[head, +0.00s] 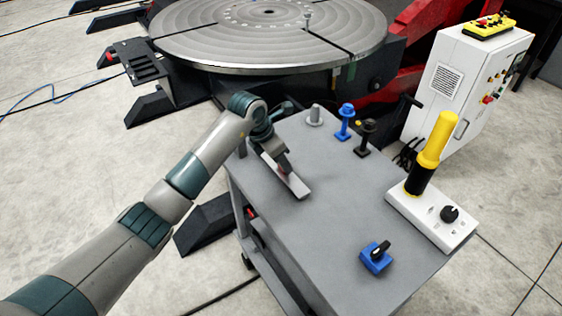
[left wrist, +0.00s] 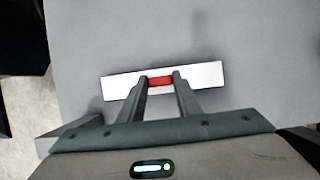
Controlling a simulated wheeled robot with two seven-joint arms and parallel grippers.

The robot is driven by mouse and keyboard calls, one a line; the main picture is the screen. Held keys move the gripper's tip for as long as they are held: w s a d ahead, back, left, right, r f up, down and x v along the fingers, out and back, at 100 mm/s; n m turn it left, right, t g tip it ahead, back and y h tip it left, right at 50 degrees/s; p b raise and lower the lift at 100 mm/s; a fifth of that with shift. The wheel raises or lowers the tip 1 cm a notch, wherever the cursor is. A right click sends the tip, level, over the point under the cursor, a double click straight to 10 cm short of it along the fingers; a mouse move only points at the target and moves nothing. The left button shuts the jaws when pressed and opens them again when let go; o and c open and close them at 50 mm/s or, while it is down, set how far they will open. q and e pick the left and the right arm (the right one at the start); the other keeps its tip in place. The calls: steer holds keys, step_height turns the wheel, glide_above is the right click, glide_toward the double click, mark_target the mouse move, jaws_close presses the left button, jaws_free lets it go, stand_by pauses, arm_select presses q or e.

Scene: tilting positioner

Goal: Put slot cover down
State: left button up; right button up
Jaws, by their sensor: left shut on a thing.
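The slot cover (head: 296,184) is a flat, light strip at the left part of the grey cart top. In the left wrist view the slot cover (left wrist: 207,75) is a long white bar with a red grip (left wrist: 160,81) at its middle. My left gripper (head: 284,170) is shut on the red grip, with one finger on each side of it in the left wrist view (left wrist: 161,80). The cover is at or just above the cart top; I cannot tell whether it touches. My right gripper is not in view.
The grey cart top (head: 320,240) is clear in the middle. A grey peg (head: 315,115), a blue clamp (head: 346,120) and a black one (head: 366,135) stand at its back. A white box with a yellow handle (head: 435,145) is at right, a blue knob block (head: 375,257) in front.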

arm_select(q)
steer(key=shift+f, duration=0.15)
steer(key=o, duration=1.2)
steer(key=shift+c, duration=0.2)
steer(key=shift+o, duration=0.3)
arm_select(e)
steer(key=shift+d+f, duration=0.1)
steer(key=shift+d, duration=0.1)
arm_select(q)
steer(key=shift+r, duration=0.2)
steer(key=shift+a+r, duration=0.2)
steer(key=shift+r, duration=0.2)
steer(key=b+v, duration=0.4)
steer(key=v, duration=0.7)
steer(key=shift+s, duration=0.2)
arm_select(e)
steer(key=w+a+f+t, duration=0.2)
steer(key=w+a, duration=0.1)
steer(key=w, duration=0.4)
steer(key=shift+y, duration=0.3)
